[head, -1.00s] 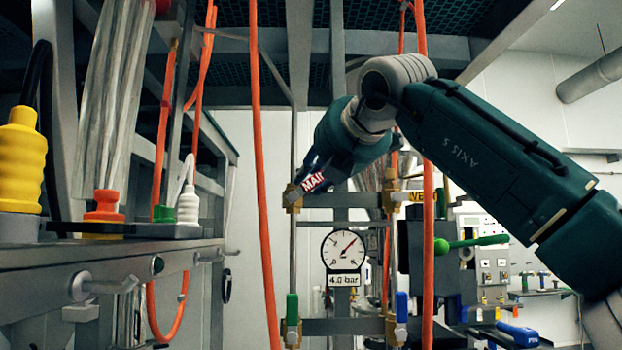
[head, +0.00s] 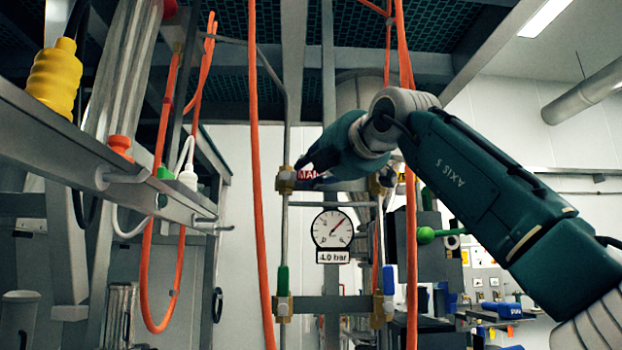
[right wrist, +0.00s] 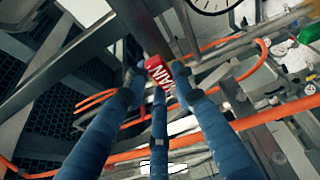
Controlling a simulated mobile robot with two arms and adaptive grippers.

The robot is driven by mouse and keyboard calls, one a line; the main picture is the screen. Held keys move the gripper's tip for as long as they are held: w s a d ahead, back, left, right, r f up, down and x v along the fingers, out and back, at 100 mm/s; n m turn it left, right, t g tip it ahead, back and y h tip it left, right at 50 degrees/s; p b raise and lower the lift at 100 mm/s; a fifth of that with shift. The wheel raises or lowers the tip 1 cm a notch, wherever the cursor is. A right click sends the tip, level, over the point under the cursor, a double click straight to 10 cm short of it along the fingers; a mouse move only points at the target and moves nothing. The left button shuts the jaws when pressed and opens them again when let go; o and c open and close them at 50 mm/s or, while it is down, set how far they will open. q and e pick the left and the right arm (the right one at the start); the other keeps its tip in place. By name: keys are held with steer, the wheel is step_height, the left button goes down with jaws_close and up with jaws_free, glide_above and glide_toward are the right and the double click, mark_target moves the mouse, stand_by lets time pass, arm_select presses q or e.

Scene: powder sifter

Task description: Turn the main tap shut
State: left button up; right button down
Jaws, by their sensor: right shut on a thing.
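The main tap's red handle (head: 307,175), lettered MAIN, is partly hidden by my right gripper (head: 304,173) in the head view. The handle lies nearly level, pointing right from a brass valve body (head: 285,180) on a vertical pipe. In the right wrist view, the red handle (right wrist: 158,72) sits between the blue fingertips of my right gripper (right wrist: 157,80), which is shut on it. My left gripper is not in view.
A gauge (head: 332,229) marked 4.0 bar hangs below the tap. A green lever (head: 283,281) and a blue lever (head: 388,279) stand upright lower down. Orange hoses (head: 257,150) hang close to the left and right of the tap. A grey bench frame (head: 60,150) fills the left.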

steer(key=shift+f, duration=0.1)
stand_by(0.3)
steer(key=c, duration=1.4)
jaws_free()
steer(key=shift+s+d, duration=0.25)
steer(key=shift+s, duration=0.3)
steer(key=v, duration=1.1)
steer(key=shift+w, duration=0.1)
